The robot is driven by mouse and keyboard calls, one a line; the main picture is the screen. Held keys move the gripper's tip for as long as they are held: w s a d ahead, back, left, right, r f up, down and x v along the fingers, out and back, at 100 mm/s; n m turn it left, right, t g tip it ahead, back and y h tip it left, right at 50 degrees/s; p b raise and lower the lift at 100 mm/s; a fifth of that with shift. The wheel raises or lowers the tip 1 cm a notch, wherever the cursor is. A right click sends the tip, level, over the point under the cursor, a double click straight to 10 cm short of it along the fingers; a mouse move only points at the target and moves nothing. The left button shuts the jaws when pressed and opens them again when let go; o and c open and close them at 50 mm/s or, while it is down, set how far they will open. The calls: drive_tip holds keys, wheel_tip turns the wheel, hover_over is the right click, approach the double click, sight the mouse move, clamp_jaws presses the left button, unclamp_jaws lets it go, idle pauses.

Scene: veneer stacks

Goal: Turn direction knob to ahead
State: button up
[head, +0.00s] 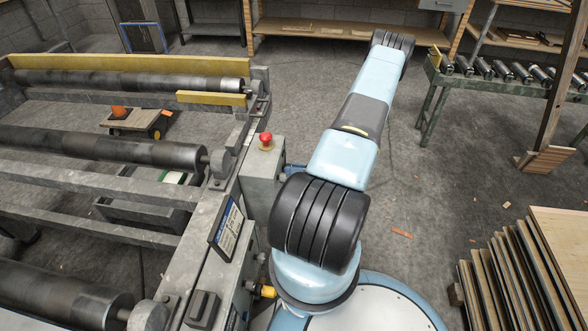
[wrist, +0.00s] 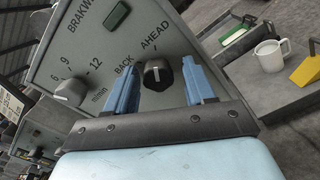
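The direction knob (wrist: 157,75) is black and round, on a grey slanted panel (wrist: 92,62) in the wrist view. The labels BACK and AHEAD stand above it, BACK to its upper left and AHEAD straight above. A small pale mark shows on the knob, but I cannot tell surely which label it points at. My gripper (wrist: 160,65) is open, its blue fingers on the left and right of the knob with visible gaps. The knob's lower edge is close to the gripper's dark body.
A second knob (wrist: 71,92) with a number scale sits left on the panel. A white mug (wrist: 268,56) and yellow-handled item (wrist: 306,68) lie at right.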

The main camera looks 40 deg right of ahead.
drive_tip(key=shift+o, duration=0.4)
drive_tip(key=shift+s, duration=0.1)
drive_tip(key=v, duration=1.3)
drive_tip(key=shift+s+d, duration=0.2)
drive_tip(key=shift+d, duration=0.05)
drive_tip(key=w+a+r+n+g+h, duration=0.1)
drive_tip(key=w+a+r+n+g, duration=0.35)
drive_tip(key=r, duration=0.55)
drive_tip(key=w+a+r+n+g+h, duration=0.15)
drive_tip(key=a+r+n+g, duration=0.25)
drive_tip(key=a+r+n, duration=0.5)
drive_tip(key=w+a+r+n+g, duration=0.3)
drive_tip(key=w+r+n+g, duration=0.15)
drive_tip(key=r, duration=0.75)
drive_tip(key=s+a+r+n+t+h, duration=0.2)
drive_tip(key=s+a+r+n+h, duration=0.2)
drive_tip(key=s+a+r+n, duration=0.3)
drive_tip(key=s+a+r+n+t+h, duration=0.3)
drive_tip(key=s+a+r+n+h, duration=0.2)
drive_tip(key=s+a+r+n, duration=0.3)
drive_tip(key=shift+s+a+r+n, duration=0.15)
drive_tip(key=shift+a+r+n, duration=0.45)
drive_tip(key=shift+a+r, duration=1.95)
